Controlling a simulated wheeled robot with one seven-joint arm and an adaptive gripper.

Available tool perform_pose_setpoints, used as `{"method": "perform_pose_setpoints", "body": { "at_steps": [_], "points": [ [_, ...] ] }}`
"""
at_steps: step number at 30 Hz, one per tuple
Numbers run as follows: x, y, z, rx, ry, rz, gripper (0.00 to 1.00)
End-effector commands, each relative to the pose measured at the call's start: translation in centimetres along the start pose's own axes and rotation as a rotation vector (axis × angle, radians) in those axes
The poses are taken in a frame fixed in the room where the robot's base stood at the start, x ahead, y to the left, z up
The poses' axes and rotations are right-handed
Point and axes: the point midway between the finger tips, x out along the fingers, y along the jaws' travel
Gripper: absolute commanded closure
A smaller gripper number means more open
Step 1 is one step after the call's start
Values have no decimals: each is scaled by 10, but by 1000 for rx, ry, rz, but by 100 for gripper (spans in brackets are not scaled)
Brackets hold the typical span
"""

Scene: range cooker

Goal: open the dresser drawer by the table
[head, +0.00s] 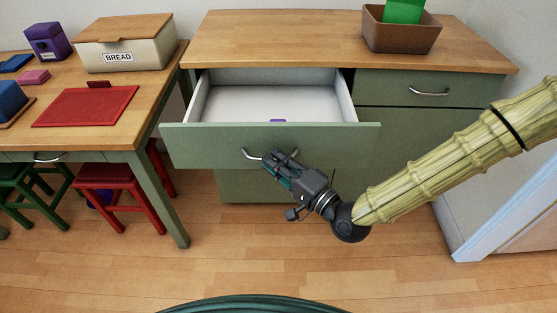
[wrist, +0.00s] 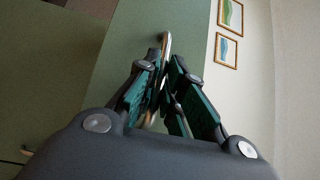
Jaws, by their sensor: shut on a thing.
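The dresser drawer (head: 205,145) has a green front and stands well out from the dresser (head: 300,45). Its pale inside shows, with a small purple thing (head: 278,121) just behind the front panel. My gripper (head: 272,160) is at the drawer's curved metal handle (head: 249,154), shut on it. In the wrist view the handle (wrist: 166,48) runs between the two fingers (wrist: 163,100), against the green drawer front (wrist: 135,45). The gripper covers the handle's right part in the head view. The table (head: 150,115) stands to the left of the drawer.
A bread box (head: 150,55), a red board (head: 85,106) and several small items are on the table. Red (head: 108,178) and green (head: 30,185) stools stand under it. A brown bin (head: 385,38) sits on the dresser. A closed drawer (head: 400,90) is on the right. Floor in front is clear.

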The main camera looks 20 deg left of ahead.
Motion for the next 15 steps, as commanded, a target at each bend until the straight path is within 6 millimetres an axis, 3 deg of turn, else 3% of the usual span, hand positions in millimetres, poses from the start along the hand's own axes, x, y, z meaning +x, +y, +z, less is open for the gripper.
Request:
{"method": "perform_pose_setpoints", "body": {
  "at_steps": [2, 3, 6, 15],
  "points": [
    [0, 0, 0, 1, -1, 0, 100],
    [0, 0, 0, 1, -1, 0, 86],
    [0, 0, 0, 1, 0, 0, 68],
    [-1, 0, 0, 1, 0, 0, 68]
  ]
}}
